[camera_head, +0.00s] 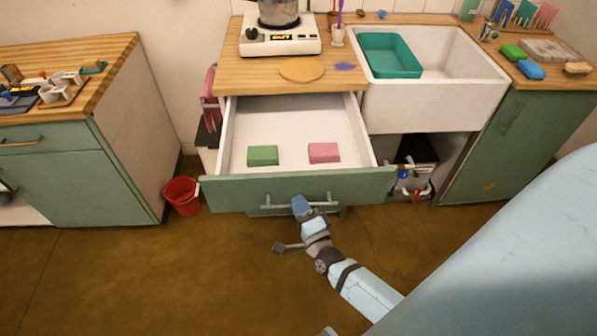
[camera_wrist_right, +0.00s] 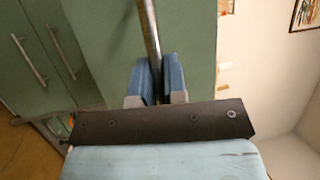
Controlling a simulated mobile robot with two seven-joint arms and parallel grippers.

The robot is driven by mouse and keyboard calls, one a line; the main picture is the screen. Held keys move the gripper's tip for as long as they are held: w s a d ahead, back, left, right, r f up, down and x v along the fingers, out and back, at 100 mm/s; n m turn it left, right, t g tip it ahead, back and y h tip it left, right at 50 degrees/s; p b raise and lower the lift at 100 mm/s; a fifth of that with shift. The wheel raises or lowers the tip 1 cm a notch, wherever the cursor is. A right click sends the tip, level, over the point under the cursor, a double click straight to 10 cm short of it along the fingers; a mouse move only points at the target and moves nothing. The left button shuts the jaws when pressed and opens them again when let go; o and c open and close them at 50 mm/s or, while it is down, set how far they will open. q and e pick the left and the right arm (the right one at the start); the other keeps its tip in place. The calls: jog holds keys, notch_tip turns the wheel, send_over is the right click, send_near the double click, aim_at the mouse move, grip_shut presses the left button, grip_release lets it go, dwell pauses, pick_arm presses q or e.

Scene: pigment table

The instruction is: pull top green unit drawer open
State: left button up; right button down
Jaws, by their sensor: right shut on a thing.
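The top green drawer (camera_head: 225,192) of the middle unit stands pulled out from under the wooden worktop. Its white inside is in view and holds a green block (camera_head: 263,155) and a pink block (camera_head: 324,152). My right gripper (camera_head: 300,203) is at the middle of the drawer front, shut on its metal bar handle (camera_head: 325,201). In the right wrist view the blue fingers (camera_wrist_right: 157,80) sit on both sides of the handle bar (camera_wrist_right: 149,30), with the green front behind. My left gripper is not in view.
A red bucket (camera_head: 181,194) stands on the floor left of the drawer. A hot plate (camera_head: 280,40) with a pot is on the worktop above. A white sink (camera_head: 440,95) with a teal basin (camera_head: 390,55) is at the right. Floor before the drawer is clear apart from my arm.

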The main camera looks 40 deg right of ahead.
jog(key=shift+s+a, duration=0.3)
jog(key=shift+s, duration=0.2)
jog(key=c, duration=1.2)
grip_release()
